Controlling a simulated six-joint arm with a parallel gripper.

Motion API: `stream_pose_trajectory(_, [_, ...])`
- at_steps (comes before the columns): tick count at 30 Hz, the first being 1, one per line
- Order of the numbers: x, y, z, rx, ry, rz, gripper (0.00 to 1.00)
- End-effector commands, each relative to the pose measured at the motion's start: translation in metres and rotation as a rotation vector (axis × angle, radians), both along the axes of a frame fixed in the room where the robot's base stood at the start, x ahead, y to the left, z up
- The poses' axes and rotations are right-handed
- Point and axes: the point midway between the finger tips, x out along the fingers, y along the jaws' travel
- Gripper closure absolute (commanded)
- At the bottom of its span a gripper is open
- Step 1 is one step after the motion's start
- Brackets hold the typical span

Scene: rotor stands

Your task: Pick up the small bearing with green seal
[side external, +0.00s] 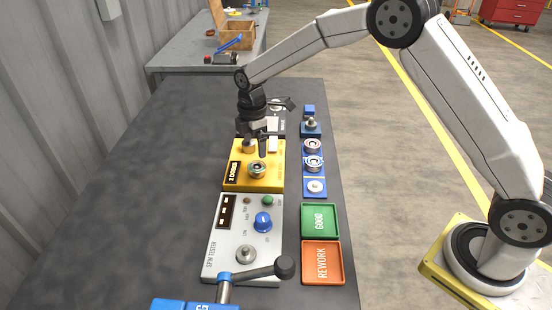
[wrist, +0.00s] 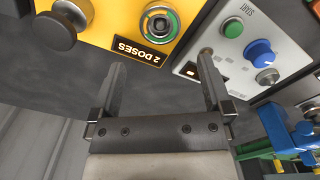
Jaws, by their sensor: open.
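A small round bearing with a green ring (wrist: 160,24) sits on the yellow station (wrist: 110,15) beside its "2 DOSES" display. It also shows in the side view (side external: 257,169), on the yellow station (side external: 236,182). My gripper (side external: 256,150) is open and empty, pointing down over the far part of the yellow station. In the wrist view the fingers of my gripper (wrist: 162,62) are spread apart, with the bearing beyond the fingertips and not between them.
A grey spin tester (side external: 228,255) with a blue knob stands nearer the camera. Blue stands with bearings (side external: 313,162) line the right side. A green GOOD tray (side external: 320,221) and an orange REWORK tray (side external: 322,262) lie beside the tester. The table's left side is clear.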

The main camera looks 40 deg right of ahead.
Motion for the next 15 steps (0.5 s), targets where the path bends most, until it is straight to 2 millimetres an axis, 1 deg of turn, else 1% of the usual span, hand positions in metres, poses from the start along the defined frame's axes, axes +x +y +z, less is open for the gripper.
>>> stream_pose_trajectory(6, [-0.001, 0.000, -0.018, -0.001, 0.002, -0.001, 0.00])
stream_pose_trajectory(15, [-0.001, 0.000, -0.024, 0.000, 0.001, -0.002, 0.00])
